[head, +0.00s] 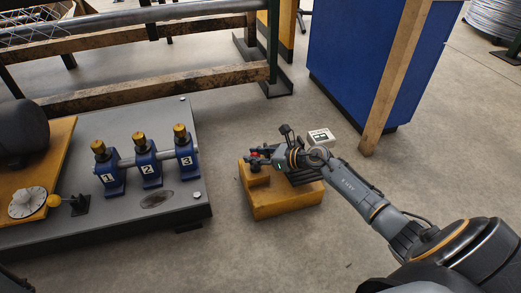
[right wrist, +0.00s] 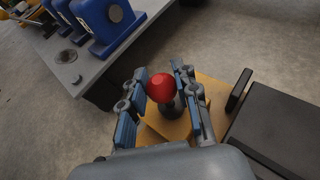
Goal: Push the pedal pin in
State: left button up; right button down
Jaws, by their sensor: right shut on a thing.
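A yellow pedal block (head: 285,203) sits on the floor right of the grey machine plate. The pedal pin has a red knob (right wrist: 160,87) on a dark stem, and it stands over the block in the right wrist view. A bit of the red knob (head: 254,154) also shows in the head view. My right gripper (right wrist: 161,92) has its blue-padded fingers on both sides of the pin and is shut on it. The pin's lower end and how deep it sits are hidden. A dark pedal plate (right wrist: 280,125) lies beside the fingers. My left gripper is out of view.
The grey plate (head: 160,218) carries blue blocks numbered 1 (head: 109,178), 2 (head: 147,170) and 3 (head: 187,162). A small white sign (head: 321,137) stands behind the pedal. A blue cabinet (head: 365,65) and leaning wooden post (head: 395,82) are farther back. The floor in front is clear.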

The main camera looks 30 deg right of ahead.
jog(key=shift+d+f, duration=0.1)
jog(key=shift+f, duration=0.1)
jog(key=c, duration=1)
grip_release()
jog(key=shift+f, duration=0.1)
jog(key=shift+s, duration=0.1)
jog(key=v, duration=1.2)
